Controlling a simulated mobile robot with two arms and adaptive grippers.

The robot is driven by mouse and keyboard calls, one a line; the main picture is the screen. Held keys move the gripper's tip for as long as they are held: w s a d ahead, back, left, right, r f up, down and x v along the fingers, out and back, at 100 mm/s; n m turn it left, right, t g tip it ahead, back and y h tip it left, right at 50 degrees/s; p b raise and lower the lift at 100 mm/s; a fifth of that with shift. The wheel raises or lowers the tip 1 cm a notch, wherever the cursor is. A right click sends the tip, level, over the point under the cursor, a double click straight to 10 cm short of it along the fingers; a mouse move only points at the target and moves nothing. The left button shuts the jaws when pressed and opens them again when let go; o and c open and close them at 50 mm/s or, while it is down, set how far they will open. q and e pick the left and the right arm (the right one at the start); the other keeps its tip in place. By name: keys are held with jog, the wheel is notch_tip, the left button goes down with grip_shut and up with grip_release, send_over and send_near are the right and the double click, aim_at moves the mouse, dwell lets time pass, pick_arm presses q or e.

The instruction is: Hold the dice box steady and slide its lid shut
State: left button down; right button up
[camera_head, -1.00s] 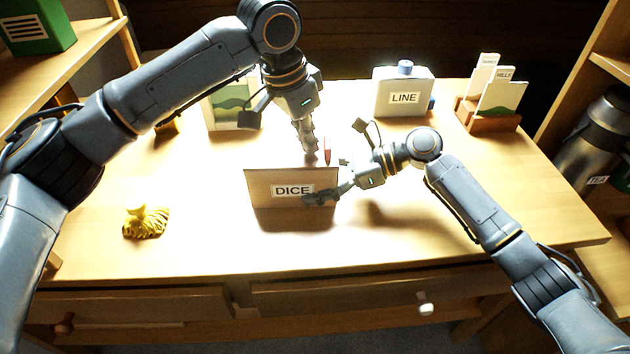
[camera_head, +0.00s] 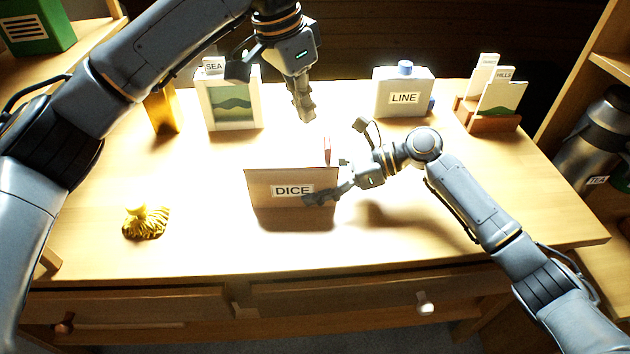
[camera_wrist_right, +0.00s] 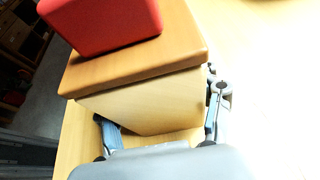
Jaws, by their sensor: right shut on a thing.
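The dice box (camera_head: 262,198) stands on the table with its DICE label facing front. A red piece (camera_head: 327,150) stands up at the right end of its top. In the right wrist view the red piece (camera_wrist_right: 100,22) sits on the box's wooden lid (camera_wrist_right: 140,68); I cannot tell how far the lid is shut. My right gripper (camera_head: 322,193) is shut on the right end of the box, and its fingers (camera_wrist_right: 163,115) lie either side of it in the wrist view. My left gripper (camera_head: 305,108) is above and behind the box, apart from it; its finger gap is not clear.
A SEA picture card (camera_head: 232,118) stands behind to the left, and a LINE container (camera_head: 402,97) behind to the right. A card holder (camera_head: 485,122) is at the back right. A yellow tassel-like object (camera_head: 146,224) lies left of the box. The table front is clear.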

jog(key=o, duration=1.6)
